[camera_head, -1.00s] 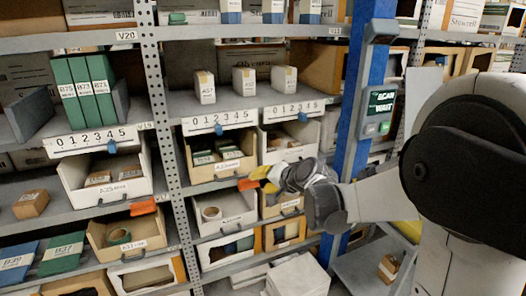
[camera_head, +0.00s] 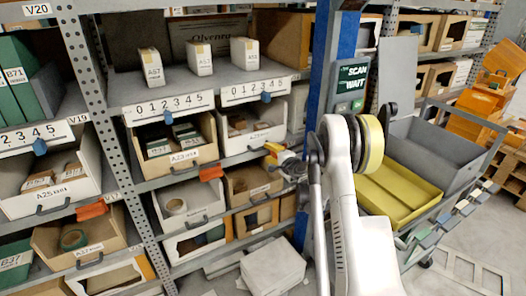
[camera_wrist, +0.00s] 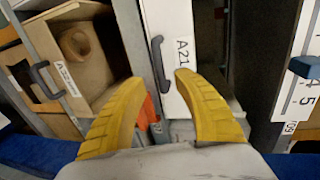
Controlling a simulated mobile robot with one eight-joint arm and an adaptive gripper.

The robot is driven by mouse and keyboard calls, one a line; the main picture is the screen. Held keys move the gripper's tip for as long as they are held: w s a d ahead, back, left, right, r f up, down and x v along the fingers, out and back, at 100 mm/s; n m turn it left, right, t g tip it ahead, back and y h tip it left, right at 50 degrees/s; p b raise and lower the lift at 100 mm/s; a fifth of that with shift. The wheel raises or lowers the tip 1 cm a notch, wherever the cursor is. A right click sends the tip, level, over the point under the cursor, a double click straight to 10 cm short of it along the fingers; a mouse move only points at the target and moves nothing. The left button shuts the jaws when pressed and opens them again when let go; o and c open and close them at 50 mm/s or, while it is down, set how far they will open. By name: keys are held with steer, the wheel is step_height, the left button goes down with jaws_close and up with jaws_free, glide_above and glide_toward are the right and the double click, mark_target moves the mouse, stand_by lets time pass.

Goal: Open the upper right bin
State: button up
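The upper right bin (camera_head: 262,137) is a white box on the rack's upper bin row, with brown items inside and a dark handle low on its front. It sits about level with its left neighbour. In the wrist view, its white front (camera_wrist: 168,20) stands ahead, with an A21 label and a dark handle (camera_wrist: 159,62). My gripper (camera_head: 270,154) is just below and right of that bin in the head view. In the wrist view, its yellow fingers (camera_wrist: 159,82) are spread apart and empty. The handle shows between and slightly beyond the tips; I see no contact.
A cardboard bin (camera_head: 180,160) is left of the white one. A white bin with a tape roll (camera_head: 190,214) and another cardboard bin (camera_head: 256,185) sit below. The blue post (camera_head: 318,95) stands close right. A yellow tray (camera_head: 395,195) and grey crate (camera_head: 435,150) are farther right.

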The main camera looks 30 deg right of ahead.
mark_target(263, 147)
steer(key=b+x, duration=0.1)
steer(key=x, duration=0.4)
steer(key=shift+w+f+b, duration=0.1)
steer(key=shift+w+b, duration=0.2)
steer(key=shift+w, duration=0.05)
jaws_close()
